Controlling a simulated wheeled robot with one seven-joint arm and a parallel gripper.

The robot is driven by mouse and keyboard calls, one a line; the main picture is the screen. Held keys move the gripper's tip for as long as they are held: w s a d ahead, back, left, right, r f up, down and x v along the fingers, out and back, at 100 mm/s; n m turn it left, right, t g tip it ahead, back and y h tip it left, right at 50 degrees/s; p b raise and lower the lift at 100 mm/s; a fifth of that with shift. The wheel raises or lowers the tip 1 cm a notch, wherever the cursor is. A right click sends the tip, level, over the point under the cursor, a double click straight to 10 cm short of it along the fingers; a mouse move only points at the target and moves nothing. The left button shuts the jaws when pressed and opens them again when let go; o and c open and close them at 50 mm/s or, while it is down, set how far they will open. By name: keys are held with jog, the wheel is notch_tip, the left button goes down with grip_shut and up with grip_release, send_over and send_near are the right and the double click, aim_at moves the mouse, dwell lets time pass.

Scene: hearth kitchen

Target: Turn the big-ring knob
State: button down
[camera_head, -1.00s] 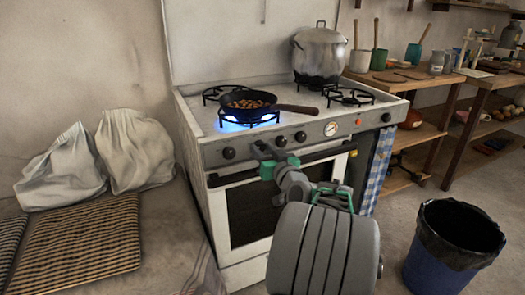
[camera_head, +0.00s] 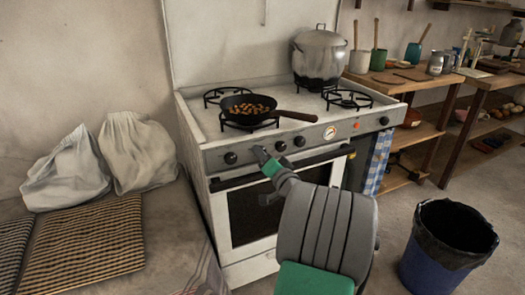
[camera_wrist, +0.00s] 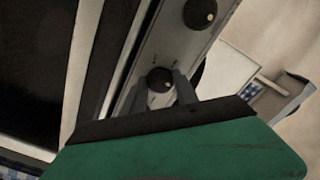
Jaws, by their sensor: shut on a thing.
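My gripper (camera_head: 262,157) is at the stove's front panel, left of the middle. In the wrist view its two grey fingers lie on either side of a round black knob (camera_wrist: 160,80) with a light mark, and it is shut on this knob. In the head view my gripper hides that knob, and I cannot read a label for it. A black pan (camera_head: 249,107) with brown pieces sits on the front left burner, with no flame showing. Other knobs are the left one (camera_head: 231,158), two nearby (camera_head: 280,146) (camera_head: 299,140) and one at far right (camera_head: 384,120).
The oven handle (camera_head: 240,181) runs just below the panel. The pan's handle (camera_head: 296,115) reaches right over the cooktop's front. A lidded pot (camera_head: 318,60) stands at the back right. A blue bin (camera_head: 446,250) stands on the floor at right.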

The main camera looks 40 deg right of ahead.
jog(key=m+p, duration=0.3)
jog(key=m, duration=0.2)
jog(key=shift+p, duration=0.3)
dwell(0.4)
jog(key=c, duration=0.9)
grip_release()
jog(key=shift+c, duration=0.2)
jog(key=v, duration=0.7)
jog(key=shift+s+a, duration=0.2)
jog(key=shift+s, duration=0.15)
